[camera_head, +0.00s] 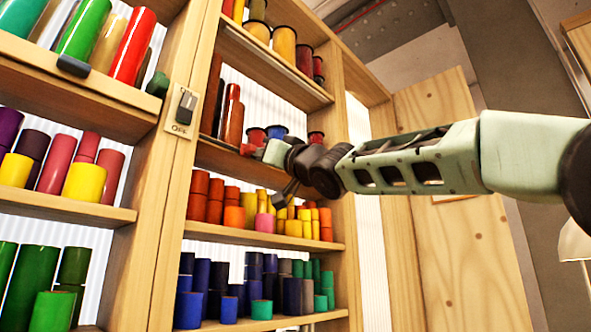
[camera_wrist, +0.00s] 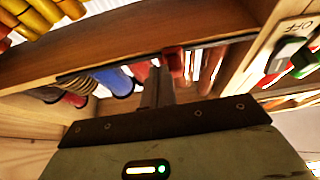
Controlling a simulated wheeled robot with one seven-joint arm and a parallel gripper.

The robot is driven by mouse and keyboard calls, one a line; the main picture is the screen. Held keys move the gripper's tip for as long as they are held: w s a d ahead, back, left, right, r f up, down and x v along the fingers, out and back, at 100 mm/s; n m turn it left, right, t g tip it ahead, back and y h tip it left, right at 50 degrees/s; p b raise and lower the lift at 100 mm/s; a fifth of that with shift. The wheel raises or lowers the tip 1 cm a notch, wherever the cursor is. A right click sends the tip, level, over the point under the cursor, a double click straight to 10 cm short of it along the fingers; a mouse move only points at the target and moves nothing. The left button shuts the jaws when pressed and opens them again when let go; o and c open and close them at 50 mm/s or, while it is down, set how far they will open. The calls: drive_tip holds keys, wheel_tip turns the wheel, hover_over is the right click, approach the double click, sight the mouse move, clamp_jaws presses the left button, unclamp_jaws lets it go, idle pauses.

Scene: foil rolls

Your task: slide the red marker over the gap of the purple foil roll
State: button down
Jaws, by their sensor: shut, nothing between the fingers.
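The red marker (camera_head: 247,149) is a small red block on the front edge of a middle shelf in the right-hand bay. In the wrist view a red block (camera_wrist: 175,62), seemingly the marker, is right beside my fingertips. My gripper (camera_head: 258,152) is at that shelf edge, just right of the marker. In the wrist view my gripper (camera_wrist: 156,66) has its fingers together with nothing between them; I cannot tell if they touch the marker. Dark purple rolls (camera_head: 10,126) stand in the left bay. I cannot make out which gap belongs to the purple roll.
A black marker (camera_head: 73,66) and a dark green marker (camera_head: 157,84) sit on the left bay's shelf edge. An OFF switch (camera_head: 182,112) is on the upright post between the bays. Foil rolls (camera_head: 265,222) crowd the shelf below my gripper.

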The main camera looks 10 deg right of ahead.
sight(250, 148)
drive_tip(key=shift+s+a+b, duration=0.55)
drive_tip(key=shift+s+a, duration=0.05)
drive_tip(key=shift+a, duration=0.25)
drive_tip(key=shift+s+a+b, duration=0.55)
drive_tip(key=shift+s+a, duration=0.05)
drive_tip(key=shift+a, duration=0.25)
drive_tip(key=shift+s+a, duration=0.1)
drive_tip(key=shift+a, duration=0.05)
drive_tip(key=shift+s+a+b, duration=0.6)
drive_tip(key=shift+a+b, duration=0.05)
drive_tip(key=shift+a, duration=0.15)
drive_tip(key=shift+w+d, duration=0.1)
drive_tip(key=shift+d, duration=0.05)
drive_tip(key=shift+d, duration=0.1)
drive_tip(key=s, duration=0.1)
drive_tip(key=s+d, duration=0.2)
drive_tip(key=shift+s+d, duration=0.25)
drive_tip(key=shift+s, duration=0.1)
idle(0.4)
